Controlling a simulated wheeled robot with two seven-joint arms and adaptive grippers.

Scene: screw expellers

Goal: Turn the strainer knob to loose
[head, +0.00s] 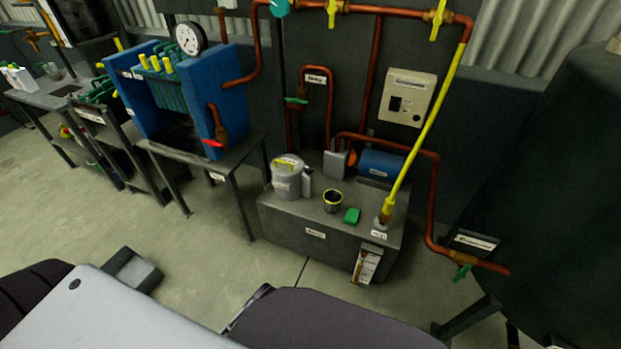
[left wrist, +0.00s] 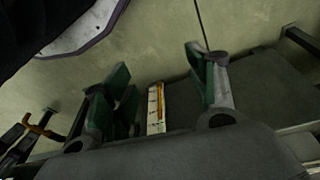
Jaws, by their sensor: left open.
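A grey canister (head: 287,178) with a yellow ring or handle on its lid stands on the left of the low grey tank in the head view. It may be the strainer, but its label is too small to read. I cannot tell for sure which part is the strainer knob. My left gripper (left wrist: 158,88) shows in the left wrist view, open with green-padded fingers apart and nothing between them. My right gripper is in neither view.
The low grey tank (head: 280,222) has a blue motor (head: 381,164) at the back and a yellow pipe (head: 428,120) rising at its right. A blue filter press (head: 229,100) stands on a table at left. A large dark vessel (head: 560,170) is at right.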

